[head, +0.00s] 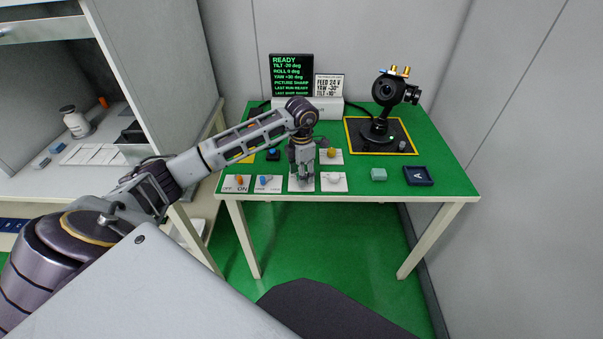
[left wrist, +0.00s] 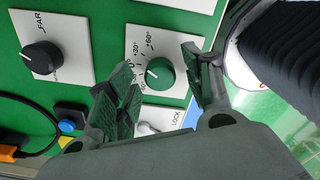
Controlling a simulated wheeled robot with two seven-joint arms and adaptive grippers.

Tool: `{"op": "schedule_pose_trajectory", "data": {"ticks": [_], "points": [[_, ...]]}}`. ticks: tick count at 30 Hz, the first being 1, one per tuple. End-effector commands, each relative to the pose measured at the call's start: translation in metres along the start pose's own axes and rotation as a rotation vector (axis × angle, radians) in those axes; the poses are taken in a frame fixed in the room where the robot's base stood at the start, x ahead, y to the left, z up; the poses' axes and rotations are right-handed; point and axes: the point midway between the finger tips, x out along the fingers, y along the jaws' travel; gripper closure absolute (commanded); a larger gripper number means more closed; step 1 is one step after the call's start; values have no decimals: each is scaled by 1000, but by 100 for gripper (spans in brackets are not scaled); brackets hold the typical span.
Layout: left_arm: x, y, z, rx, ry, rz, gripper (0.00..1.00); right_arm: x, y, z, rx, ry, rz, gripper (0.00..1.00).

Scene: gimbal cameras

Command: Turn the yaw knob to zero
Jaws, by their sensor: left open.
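The yaw knob looks to be the green round knob (left wrist: 160,75) with a white pointer mark, on a white plate (left wrist: 178,28) with degree marks such as +30 and +60. My left gripper (left wrist: 156,70) is open, pointing down, with one finger on each side of the knob in the left wrist view. I cannot tell whether the fingers touch it. In the head view my left gripper (head: 302,178) stands over the front row of plates and hides the knob. The black screen (head: 292,75) reads READY, with yaw seemingly at +30 deg. My right gripper is not in view.
A black knob (left wrist: 41,57) on a FAR plate and a blue button (left wrist: 67,126) sit nearby. A LOCK plate (left wrist: 178,117) with a switch is close to the fingers. The gimbal camera (head: 385,110) stands at the table's back right.

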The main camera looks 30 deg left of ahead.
Motion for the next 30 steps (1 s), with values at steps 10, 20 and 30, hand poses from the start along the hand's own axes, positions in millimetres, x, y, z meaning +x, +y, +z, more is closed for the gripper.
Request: {"op": "schedule_pose_trajectory", "data": {"ticks": [10, 20, 30], "points": [[1, 0, 0, 0, 0, 0, 53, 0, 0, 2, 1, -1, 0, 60], [1, 0, 0, 0, 0, 0, 95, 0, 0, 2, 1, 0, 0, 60], [0, 0, 0, -31, 0, 0, 95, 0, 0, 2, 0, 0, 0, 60]]}}
